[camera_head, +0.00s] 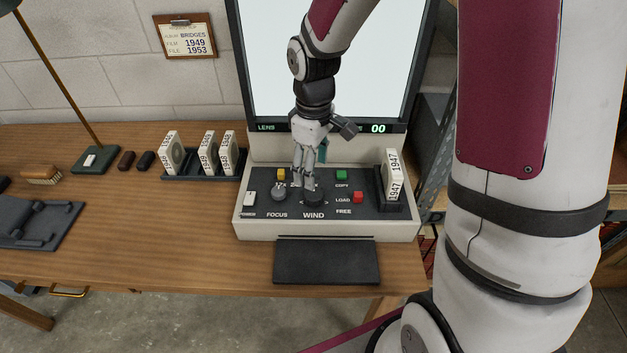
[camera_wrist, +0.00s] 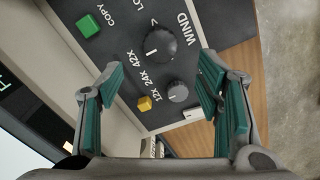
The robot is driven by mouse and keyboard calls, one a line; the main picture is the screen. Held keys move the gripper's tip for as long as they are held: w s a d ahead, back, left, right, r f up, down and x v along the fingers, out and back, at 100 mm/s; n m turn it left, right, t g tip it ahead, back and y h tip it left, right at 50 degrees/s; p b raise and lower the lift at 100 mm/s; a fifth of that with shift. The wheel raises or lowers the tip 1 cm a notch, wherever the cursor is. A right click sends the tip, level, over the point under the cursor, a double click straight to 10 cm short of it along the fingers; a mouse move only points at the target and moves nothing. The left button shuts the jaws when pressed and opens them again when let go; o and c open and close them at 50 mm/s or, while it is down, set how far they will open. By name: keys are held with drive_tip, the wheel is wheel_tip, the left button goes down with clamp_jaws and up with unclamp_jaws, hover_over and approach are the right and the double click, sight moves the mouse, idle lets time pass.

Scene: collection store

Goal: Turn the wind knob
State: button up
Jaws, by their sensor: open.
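The wind knob (camera_head: 315,198) is a dark round knob above the WIND label on the reader's sloping control panel. It also shows in the wrist view (camera_wrist: 162,44), with a white mark on its face. My gripper (camera_head: 305,183) points down over the panel at the knob and partly hides it in the head view. In the wrist view my gripper (camera_wrist: 160,78) has its teal-padded fingers wide apart with nothing between them. The wind knob lies beyond the fingertips, toward the top of that view. I cannot tell the exact gap to it.
The smaller focus knob (camera_head: 279,192) and a yellow button (camera_head: 281,174) are close left of my gripper. A green button (camera_head: 342,174), a red button (camera_head: 358,197) and a loaded 1947 box (camera_head: 394,176) are to the right. The screen (camera_head: 280,60) stands behind.

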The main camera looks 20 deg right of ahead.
wheel_tip(320, 180, up, 4)
idle(0.6)
drive_tip(key=s+r+m+t, duration=0.2)
drive_tip(key=s+r+m, duration=0.2)
drive_tip(key=s+r, duration=0.3)
drive_tip(key=s+r+m+t, duration=0.2)
drive_tip(key=s+r+m, duration=0.2)
drive_tip(key=s+r, duration=0.4)
drive_tip(key=s, duration=0.6)
drive_tip(key=shift+s+d, duration=0.15)
idle(1.4)
